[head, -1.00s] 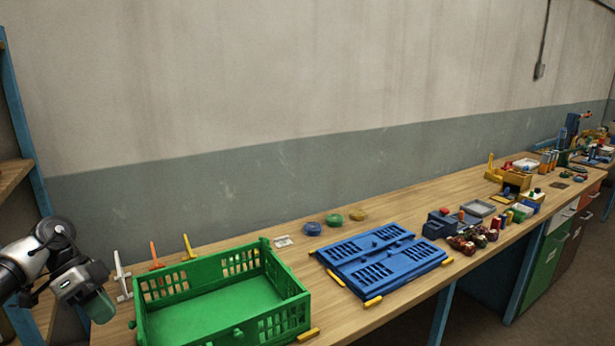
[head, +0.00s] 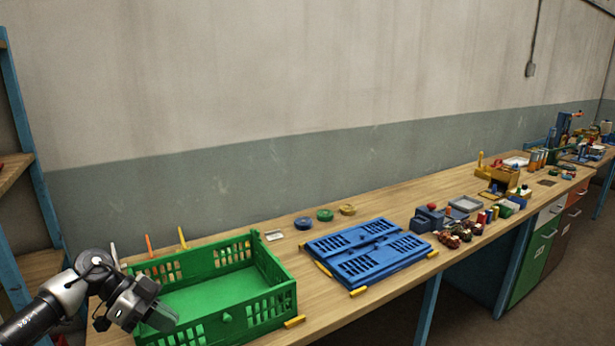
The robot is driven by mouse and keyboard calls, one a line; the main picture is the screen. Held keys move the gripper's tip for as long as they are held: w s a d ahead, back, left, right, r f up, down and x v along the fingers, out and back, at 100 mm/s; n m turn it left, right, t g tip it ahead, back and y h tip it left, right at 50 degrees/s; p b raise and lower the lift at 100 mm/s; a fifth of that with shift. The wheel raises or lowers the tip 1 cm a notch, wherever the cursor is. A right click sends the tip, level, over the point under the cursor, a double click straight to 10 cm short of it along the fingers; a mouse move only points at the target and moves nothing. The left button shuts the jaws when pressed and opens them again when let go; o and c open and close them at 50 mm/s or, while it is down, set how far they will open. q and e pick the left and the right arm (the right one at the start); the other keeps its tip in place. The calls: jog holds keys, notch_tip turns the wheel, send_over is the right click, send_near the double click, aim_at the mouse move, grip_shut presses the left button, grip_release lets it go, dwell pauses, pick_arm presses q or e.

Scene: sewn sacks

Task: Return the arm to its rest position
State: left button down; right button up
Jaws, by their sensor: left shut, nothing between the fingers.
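My left arm comes in from the lower left in the head view. Its gripper (head: 160,316) is shut and empty, over the near left corner of the green crate (head: 262,262) as seen in the picture. I cannot tell whether it touches the crate. The crate is open-topped, with slotted walls, and its visible floor is empty. My right arm is not in view.
The wooden bench (head: 330,288) runs along the wall. A folded blue crate (head: 370,252) lies right of the green crate. Blue (head: 303,223), green (head: 325,215) and yellow (head: 347,209) discs lie behind. Small parts crowd the bench's far right. A shelf rack (head: 30,150) stands left.

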pick_arm(q)
jog(key=s+d+n+t+h, duration=0.1)
jog(key=d+n+t+h, duration=0.4)
jog(key=d+t, duration=1)
jog(key=s+a+f+n+y, duration=0.6)
jog(key=s+f+n+y, duration=0.4)
jog(key=y, duration=0.4)
jog(key=s+a+f+g+y, duration=0.1)
jog(key=s+f+g, duration=0.2)
jog(key=s+g, duration=0.5)
jog(key=s+a+f+g, duration=0.1)
jog(key=s+f+g, duration=0.2)
jog(key=s, duration=1)
notch_tip(320, 180, down, 27)
jog(key=m+g, duration=0.1)
jog(key=s+a+f+g+b, duration=0.1)
jog(key=s+a+f, duration=0.2)
jog(key=s+f, duration=1.3)
jog(key=shift+f, duration=0.45)
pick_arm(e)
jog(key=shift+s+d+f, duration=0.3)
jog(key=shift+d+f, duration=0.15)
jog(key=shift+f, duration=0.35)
